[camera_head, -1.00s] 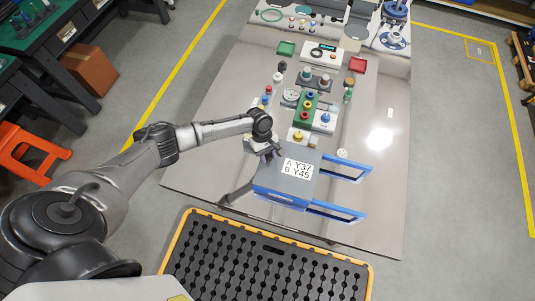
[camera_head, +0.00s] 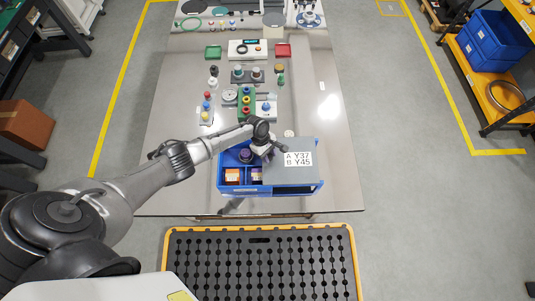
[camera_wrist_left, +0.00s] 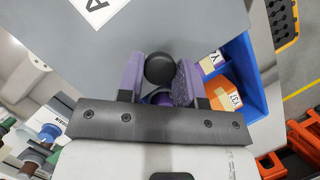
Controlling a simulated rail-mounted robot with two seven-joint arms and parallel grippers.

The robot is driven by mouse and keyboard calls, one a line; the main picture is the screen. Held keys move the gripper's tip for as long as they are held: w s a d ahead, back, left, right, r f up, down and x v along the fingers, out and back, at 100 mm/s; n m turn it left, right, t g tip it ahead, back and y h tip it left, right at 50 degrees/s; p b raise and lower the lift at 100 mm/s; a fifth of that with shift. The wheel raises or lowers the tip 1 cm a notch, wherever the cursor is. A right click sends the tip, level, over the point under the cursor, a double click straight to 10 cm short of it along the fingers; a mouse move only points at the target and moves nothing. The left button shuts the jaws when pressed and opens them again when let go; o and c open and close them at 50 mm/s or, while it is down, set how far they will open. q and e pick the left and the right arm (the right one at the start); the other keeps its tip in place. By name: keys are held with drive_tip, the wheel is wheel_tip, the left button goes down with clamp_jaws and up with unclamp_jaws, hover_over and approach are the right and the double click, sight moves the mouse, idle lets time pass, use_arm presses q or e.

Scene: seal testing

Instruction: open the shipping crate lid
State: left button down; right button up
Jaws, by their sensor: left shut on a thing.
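The shipping crate (camera_head: 237,190) is blue and stands at the front of the table. Its grey lid (camera_head: 288,178), with a white label reading A Y37 B Y45, covers the right part of it. The left part is uncovered and shows compartments. My left gripper (camera_head: 268,150) is at the lid's left edge. In the left wrist view its purple-padded fingers (camera_wrist_left: 160,78) are shut on a round black knob (camera_wrist_left: 160,68) beside the grey lid (camera_wrist_left: 185,25). My right gripper is not in view.
Orange boxes (camera_head: 232,176) and a dark purple round thing (camera_head: 246,155) show in the open compartments. Bottles (camera_head: 207,107) and a green block (camera_head: 246,104) stand behind the crate. The table (camera_head: 335,165) is clear to the right of the crate.

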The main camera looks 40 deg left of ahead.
use_arm(q)
drive_tip(key=shift+w+d, duration=0.35)
drive_tip(key=shift+d, duration=0.05)
drive_tip(key=c, duration=0.8)
unclamp_jaws()
drive_tip(key=shift+a+r, duration=0.25)
drive_tip(key=shift+r, duration=0.35)
drive_tip(key=shift+p+v, duration=0.8)
drive_tip(key=shift+v, duration=5.55)
